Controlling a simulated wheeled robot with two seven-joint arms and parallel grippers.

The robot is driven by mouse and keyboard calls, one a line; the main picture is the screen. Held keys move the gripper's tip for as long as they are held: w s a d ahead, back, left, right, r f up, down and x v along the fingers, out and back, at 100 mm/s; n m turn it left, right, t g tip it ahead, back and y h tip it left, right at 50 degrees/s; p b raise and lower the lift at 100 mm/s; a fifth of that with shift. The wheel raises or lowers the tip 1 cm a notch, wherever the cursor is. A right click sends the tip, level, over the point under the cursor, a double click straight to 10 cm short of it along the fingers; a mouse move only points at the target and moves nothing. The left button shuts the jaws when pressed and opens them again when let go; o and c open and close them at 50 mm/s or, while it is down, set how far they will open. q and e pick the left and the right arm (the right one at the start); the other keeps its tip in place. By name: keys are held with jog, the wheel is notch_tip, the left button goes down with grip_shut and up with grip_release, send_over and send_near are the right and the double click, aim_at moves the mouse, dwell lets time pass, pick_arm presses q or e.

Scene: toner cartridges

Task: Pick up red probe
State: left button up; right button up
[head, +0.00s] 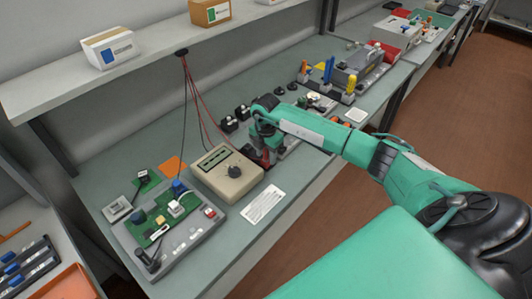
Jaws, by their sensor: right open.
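A red cable and black cables hang from a dark mount (181,52) under the shelf and run down toward the beige meter (228,172). A small dark red part (260,158) shows at my right gripper's fingers; it may be the red probe, but it is too small and partly hidden to be sure. My right gripper (263,150) is open, pointing down just right of the meter, low over the bench. I cannot tell whether the fingers touch the red part. My left gripper is not in view.
A green circuit board on a grey base (190,243) stands left of the meter. An orange card (174,166) and a white paper (262,205) lie beside the meter. Small black blocks (230,124) and a tool rack (352,73) stand farther back. Boxes (108,46) sit on the shelf.

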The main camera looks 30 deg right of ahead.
grip_shut()
